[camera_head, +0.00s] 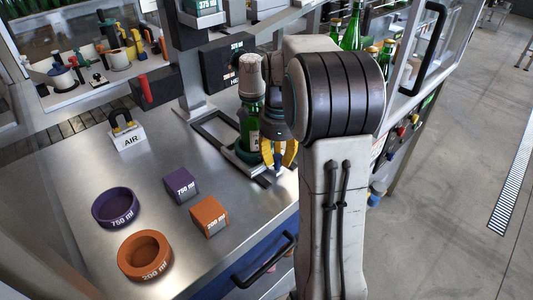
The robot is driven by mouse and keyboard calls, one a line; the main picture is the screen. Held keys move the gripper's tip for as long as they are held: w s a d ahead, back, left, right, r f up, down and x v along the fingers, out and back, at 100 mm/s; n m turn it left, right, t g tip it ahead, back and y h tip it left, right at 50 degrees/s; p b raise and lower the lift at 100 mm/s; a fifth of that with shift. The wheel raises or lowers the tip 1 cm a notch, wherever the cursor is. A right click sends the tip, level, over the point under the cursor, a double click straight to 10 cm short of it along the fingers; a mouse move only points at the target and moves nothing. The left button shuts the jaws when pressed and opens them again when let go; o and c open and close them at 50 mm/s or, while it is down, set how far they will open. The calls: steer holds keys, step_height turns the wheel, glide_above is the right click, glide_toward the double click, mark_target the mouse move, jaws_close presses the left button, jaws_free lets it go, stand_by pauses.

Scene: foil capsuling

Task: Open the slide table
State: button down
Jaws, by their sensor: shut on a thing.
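The slide table (241,160) is a small grey carriage at the end of a dark rail frame (207,137) set in the steel worktop. My gripper (279,163) has yellow fingers and is low at the right side of the slide table, beside the bottle. Its fingers are closed in on the slide table's near right part. The exact grip point is hidden by the fingers and my arm.
A purple ring (115,208), an orange ring (145,256), a purple block (181,186) and an orange block (209,216) lie on the worktop (75,185). An AIR block (127,135) stands at the back left. A black drawer handle (265,262) juts out in front.

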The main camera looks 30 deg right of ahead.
steer(key=shift+s+d+f, duration=0.15)
steer(key=shift+s+d, duration=0.05)
steer(key=shift+s, duration=0.9)
steer(key=c, duration=1)
jaws_free()
steer(key=shift+w, duration=0.1)
step_height(320, 180, up, 8)
steer(key=shift+r, duration=0.1)
